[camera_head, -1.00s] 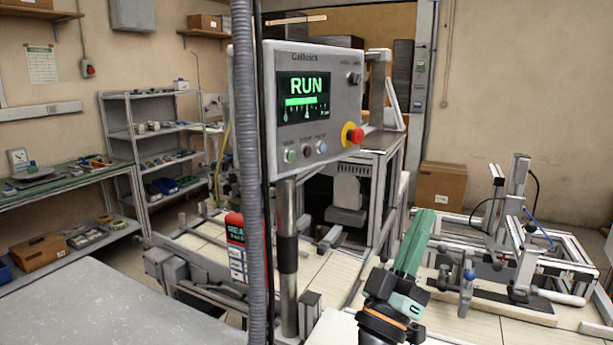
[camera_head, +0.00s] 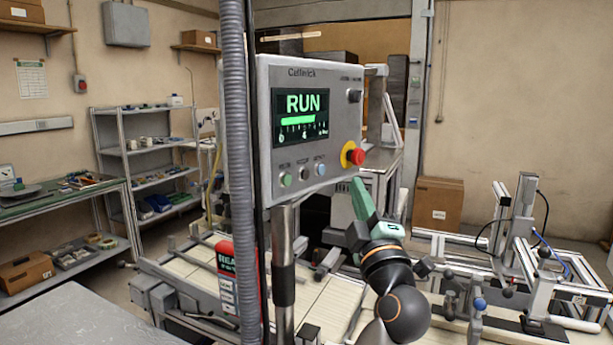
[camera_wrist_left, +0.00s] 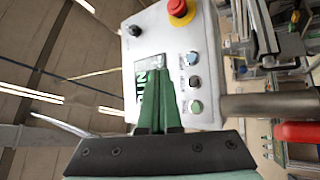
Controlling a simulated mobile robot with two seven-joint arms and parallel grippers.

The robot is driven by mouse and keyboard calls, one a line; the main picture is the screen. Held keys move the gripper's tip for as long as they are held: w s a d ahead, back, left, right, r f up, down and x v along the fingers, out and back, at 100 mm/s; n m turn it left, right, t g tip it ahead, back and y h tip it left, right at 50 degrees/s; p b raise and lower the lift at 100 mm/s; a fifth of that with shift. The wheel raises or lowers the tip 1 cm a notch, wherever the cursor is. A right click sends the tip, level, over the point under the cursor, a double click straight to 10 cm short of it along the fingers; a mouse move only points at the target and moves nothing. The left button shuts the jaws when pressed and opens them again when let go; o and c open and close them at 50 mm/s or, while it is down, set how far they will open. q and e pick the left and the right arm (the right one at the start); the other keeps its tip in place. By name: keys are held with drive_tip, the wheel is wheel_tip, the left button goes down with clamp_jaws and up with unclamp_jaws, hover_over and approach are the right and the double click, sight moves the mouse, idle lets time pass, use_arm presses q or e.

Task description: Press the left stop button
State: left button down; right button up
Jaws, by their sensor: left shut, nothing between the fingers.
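A grey control panel (camera_head: 335,125) on a post carries a screen (camera_head: 301,116) reading RUN. Below the screen sit a green button (camera_head: 286,180), a dark button (camera_head: 303,173) and a pale blue button (camera_head: 320,169); their labels are too small to read. A red mushroom button (camera_head: 355,156) on a yellow base is at the lower right; it also shows in the left wrist view (camera_wrist_left: 181,8). My left gripper (camera_head: 359,183) is shut and empty, just below the red button. In the left wrist view its fingers (camera_wrist_left: 157,75) overlap the screen; contact cannot be told.
A dark knob (camera_head: 354,96) is on the panel's upper right. A grey hose (camera_head: 237,180) hangs before its left side. A metal fixture (camera_head: 525,235) stands at right, a cardboard box (camera_head: 438,203) behind it. A red sign (camera_head: 226,262) is below the panel.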

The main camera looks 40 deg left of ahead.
sight(305, 175)
use_arm(q)
drive_tip(key=a, duration=0.8)
drive_tip(key=shift+w+a, duration=0.25)
idle(1.8)
drive_tip(key=shift+a+p, duration=0.45)
drive_tip(key=shift+p, duration=0.05)
